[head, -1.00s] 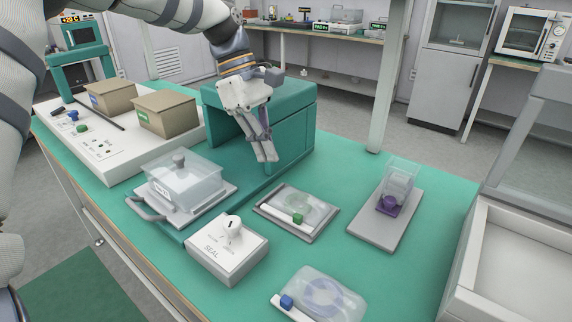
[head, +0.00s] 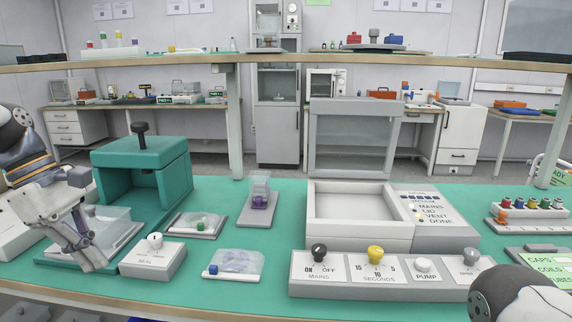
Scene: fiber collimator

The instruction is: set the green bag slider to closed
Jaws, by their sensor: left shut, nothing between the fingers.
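The green bag (head: 190,219) is a clear pouch lying on a flat grey tray left of the middle of the head view. Its green slider (head: 200,226) sits on a white rail along the near edge, right of the rail's middle. My left gripper (head: 93,264) is at the far left, fingers pointing down and together, with nothing held. It is well to the left of the green bag and apart from it, in front of the clear-lidded box (head: 112,226). My right gripper is out of view; part of my right arm shows at the lower right.
The SEAL switch box (head: 153,258) stands between my left gripper and the green bag. A blue-slider bag (head: 238,262) lies nearer, and a purple-slider bag (head: 260,200) stands behind right. A teal press (head: 172,180) rises behind. A knob panel (head: 335,277) and an open chamber (head: 404,240) are right.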

